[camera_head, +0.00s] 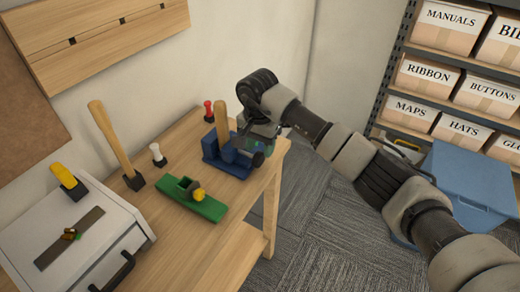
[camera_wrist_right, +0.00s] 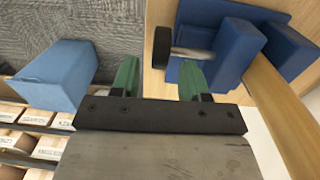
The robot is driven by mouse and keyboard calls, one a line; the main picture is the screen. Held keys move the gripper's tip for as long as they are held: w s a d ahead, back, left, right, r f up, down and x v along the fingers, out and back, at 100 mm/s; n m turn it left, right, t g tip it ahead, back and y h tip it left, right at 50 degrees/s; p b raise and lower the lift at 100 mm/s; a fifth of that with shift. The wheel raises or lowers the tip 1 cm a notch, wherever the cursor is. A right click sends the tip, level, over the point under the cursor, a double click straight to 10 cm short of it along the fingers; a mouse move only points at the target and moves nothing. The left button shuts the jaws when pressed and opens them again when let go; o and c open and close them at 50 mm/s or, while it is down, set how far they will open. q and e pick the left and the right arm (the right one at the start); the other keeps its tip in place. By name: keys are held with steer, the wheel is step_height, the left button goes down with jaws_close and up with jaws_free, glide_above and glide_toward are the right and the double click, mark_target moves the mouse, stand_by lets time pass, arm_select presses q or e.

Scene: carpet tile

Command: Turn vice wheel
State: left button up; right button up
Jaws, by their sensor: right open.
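A blue vice (camera_head: 232,165) stands near the right edge of the wooden workbench, with a wooden piece (camera_head: 221,125) upright between its jaws. In the right wrist view, the blue vice (camera_wrist_right: 237,48) shows with its metal shaft (camera_wrist_right: 190,53) and a dark wheel (camera_wrist_right: 162,46) at the shaft's end. My right gripper (camera_head: 260,146) is at the vice's right side; the arm partly hides that side. In the wrist view its green fingers (camera_wrist_right: 158,80) are apart and empty. The wheel lies just beyond the fingertips, in line with the gap. My left gripper is not in view.
A blue bin (camera_head: 470,180) and shelves are right.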

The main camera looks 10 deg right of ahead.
mark_target(259, 159)
steer(key=shift+f, duration=1.3)
jaws_close()
steer(key=shift+s+t+h+b, duration=0.15)
steer(key=shift+t+h+b, duration=0.45)
steer(key=shift+t+b, duration=0.5)
steer(key=t+h+b, duration=0.2)
steer(key=b, duration=0.1)
steer(key=t+b, duration=0.1)
steer(key=b, duration=0.1)
steer(key=shift+s+a+h, duration=0.3)
steer(key=shift+s+h, duration=0.05)
steer(key=shift+h, duration=0.05)
steer(key=shift+r+t, duration=0.1)
steer(key=shift+t, duration=0.2)
